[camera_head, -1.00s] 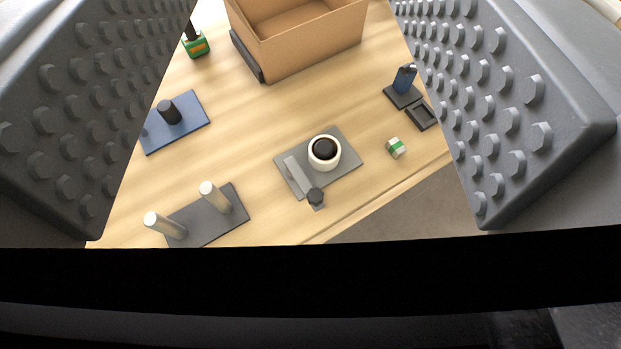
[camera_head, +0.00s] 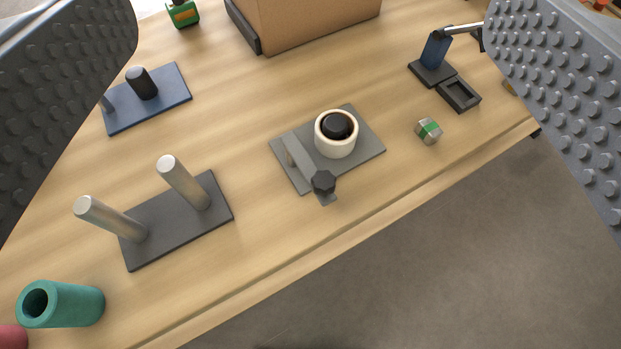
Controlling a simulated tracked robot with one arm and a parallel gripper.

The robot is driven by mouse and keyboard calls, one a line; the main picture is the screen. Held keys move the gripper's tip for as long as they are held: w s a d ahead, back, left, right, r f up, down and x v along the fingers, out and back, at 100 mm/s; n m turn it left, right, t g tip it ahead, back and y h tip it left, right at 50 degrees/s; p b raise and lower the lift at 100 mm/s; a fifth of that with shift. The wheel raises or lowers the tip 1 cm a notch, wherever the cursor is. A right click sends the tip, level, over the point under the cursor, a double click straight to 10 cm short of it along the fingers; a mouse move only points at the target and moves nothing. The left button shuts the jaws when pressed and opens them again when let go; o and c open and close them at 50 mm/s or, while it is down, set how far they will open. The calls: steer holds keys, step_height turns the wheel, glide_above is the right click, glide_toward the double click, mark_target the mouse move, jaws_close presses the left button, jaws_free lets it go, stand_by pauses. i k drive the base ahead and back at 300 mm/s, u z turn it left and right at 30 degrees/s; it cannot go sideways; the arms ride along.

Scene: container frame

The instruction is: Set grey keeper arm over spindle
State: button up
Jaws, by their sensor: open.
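A grey plate (camera_head: 362,145) lies on the wooden table near its front edge. On it stands a cream ring-shaped cup (camera_head: 336,145) with a black round core inside, which looks like the spindle (camera_head: 339,125). The grey keeper arm (camera_head: 300,156) is a flat bar along the left side of the plate, beside the cup and not over it. A dark faceted knob (camera_head: 323,182) sits at the bar's near end. My gripper (camera_head: 325,130) shows as two wide-apart studded grey jaws at the left and right edges. Nothing is between the jaws, and they are apart from the plate.
A dark base with two pale posts (camera_head: 182,182) stands at left, a teal cylinder (camera_head: 62,304) at lower left. A blue plate with a black peg (camera_head: 142,83), a cardboard box (camera_head: 310,22), a small green-banded nut (camera_head: 428,131) and a blue-black stand (camera_head: 435,55) surround the plate.

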mark_target(322, 184)
steer(key=z, duration=0.45)
steer(key=k, duration=1.6)
steer(key=u, duration=0.35)
steer(key=i, duration=1.05)
steer(key=z, duration=0.1)
